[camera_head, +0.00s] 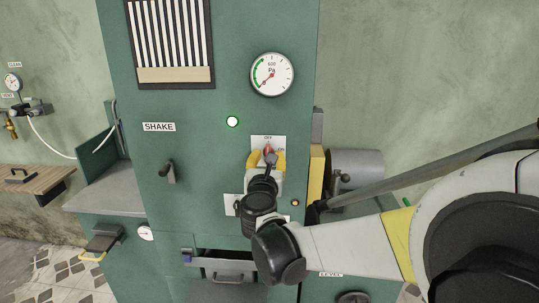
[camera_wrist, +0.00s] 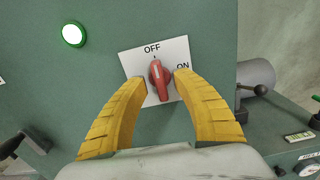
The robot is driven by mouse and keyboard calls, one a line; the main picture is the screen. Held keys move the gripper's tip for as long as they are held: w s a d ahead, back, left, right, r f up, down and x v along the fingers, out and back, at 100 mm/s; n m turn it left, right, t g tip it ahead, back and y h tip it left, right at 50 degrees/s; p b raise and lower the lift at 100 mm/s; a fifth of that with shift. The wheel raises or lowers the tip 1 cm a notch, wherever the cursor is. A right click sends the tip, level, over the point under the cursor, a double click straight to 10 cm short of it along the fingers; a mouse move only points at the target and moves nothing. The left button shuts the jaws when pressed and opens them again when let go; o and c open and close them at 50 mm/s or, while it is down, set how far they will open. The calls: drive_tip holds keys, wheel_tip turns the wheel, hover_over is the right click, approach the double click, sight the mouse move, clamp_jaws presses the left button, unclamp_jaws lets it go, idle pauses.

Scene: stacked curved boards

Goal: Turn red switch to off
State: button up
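The red switch (camera_wrist: 159,84) is a rotary knob on a white plate (camera_wrist: 131,65) marked OFF at the top and ON at the upper right. In the wrist view, its pale stripe points up, close to the OFF mark. The red switch also shows in the head view (camera_head: 269,149), partly hidden by my gripper. My gripper (camera_wrist: 161,79) has two yellow ribbed fingers, spread apart with one on each side of the knob. A gap shows between the fingertips and the knob. My gripper also shows in the head view (camera_head: 267,158) in front of the green panel.
The green cabinet (camera_head: 190,205) carries a lit white-green lamp (camera_head: 232,122), a pressure gauge (camera_head: 271,75) and a black lever (camera_head: 168,171) under a SHAKE label. A grey cylinder (camera_head: 357,170) sits at the right. An open drawer (camera_head: 225,265) juts out below my gripper.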

drive_tip(key=s, duration=0.7)
idle(0.3)
drive_tip(key=s+d+f+m+g+h, duration=0.25)
drive_tip(key=s+d+m, duration=0.25)
drive_tip(key=d+m, duration=0.5)
drive_tip(key=s+d+f+m+g+h, duration=0.15)
drive_tip(key=s+d+m+g, duration=0.3)
drive_tip(key=d+m, duration=0.6)
drive_tip(key=s+d+f+m+g+y, duration=0.1)
drive_tip(key=s+f+m+g+y, duration=0.1)
drive_tip(key=s+f+m, duration=0.2)
drive_tip(key=s+d+f+m+g+y, duration=0.2)
drive_tip(key=s+f+m, duration=0.2)
drive_tip(key=s+m, duration=0.7)
drive_tip(key=s, duration=0.3)
drive_tip(key=shift+d, duration=0.25)
